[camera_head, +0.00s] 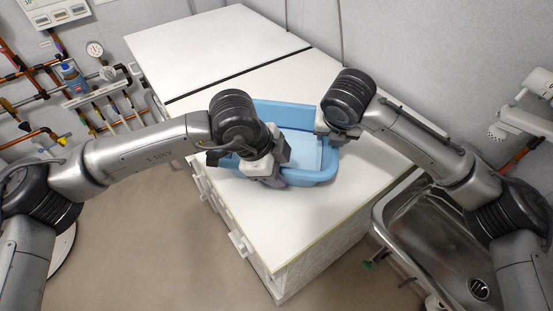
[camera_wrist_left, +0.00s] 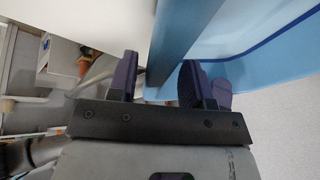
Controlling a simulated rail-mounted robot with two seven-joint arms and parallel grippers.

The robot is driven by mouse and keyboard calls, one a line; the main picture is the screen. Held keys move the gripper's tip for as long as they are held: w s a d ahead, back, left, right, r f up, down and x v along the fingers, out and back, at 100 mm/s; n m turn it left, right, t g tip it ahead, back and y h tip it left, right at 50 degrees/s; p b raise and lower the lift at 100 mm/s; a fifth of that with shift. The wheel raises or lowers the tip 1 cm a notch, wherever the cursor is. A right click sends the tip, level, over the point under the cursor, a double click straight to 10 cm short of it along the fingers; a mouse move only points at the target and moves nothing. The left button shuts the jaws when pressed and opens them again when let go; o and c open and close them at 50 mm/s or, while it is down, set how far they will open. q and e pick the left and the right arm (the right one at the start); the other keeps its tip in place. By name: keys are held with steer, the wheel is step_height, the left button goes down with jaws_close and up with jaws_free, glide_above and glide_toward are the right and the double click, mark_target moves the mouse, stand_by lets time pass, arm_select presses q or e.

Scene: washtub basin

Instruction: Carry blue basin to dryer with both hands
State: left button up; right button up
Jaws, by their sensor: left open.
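The blue basin (camera_head: 318,177) stands on the white top of the nearer machine. It also shows in the left wrist view (camera_wrist_left: 240,45). My left gripper (camera_head: 268,178) is at the basin's left side. In the left wrist view its two dark fingers (camera_wrist_left: 160,82) are apart, and the basin's wall edge reaches down toward the gap between them. My right gripper (camera_head: 337,132) is at the basin's right rim; its fingers are mostly hidden, so I cannot tell if it is shut. Two white-topped machines stand end to end, the farther one (camera_head: 205,45); neither is labelled as the dryer.
A metal sink (camera_head: 435,240) is at the right, beside the nearer machine. Pipes and a gauge (camera_head: 95,48) are on the left wall. The farther white top is bare, and the front part of the nearer top (camera_head: 290,225) is clear.

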arm_select(q)
steer(key=shift+a+r, duration=0.1)
steer(key=shift+r, duration=0.05)
arm_select(e)
steer(key=shift+r, duration=0.1)
steer(key=shift+s+r, duration=0.1)
steer(key=shift+r, duration=0.15)
arm_select(q)
steer(key=v, duration=1.1)
steer(key=shift+r, duration=0.35)
arm_select(e)
steer(key=v, duration=1.1)
steer(key=shift+r, duration=0.15)
arm_select(q)
steer(key=shift+a, duration=0.1)
arm_select(e)
steer(key=shift+s+a, duration=0.1)
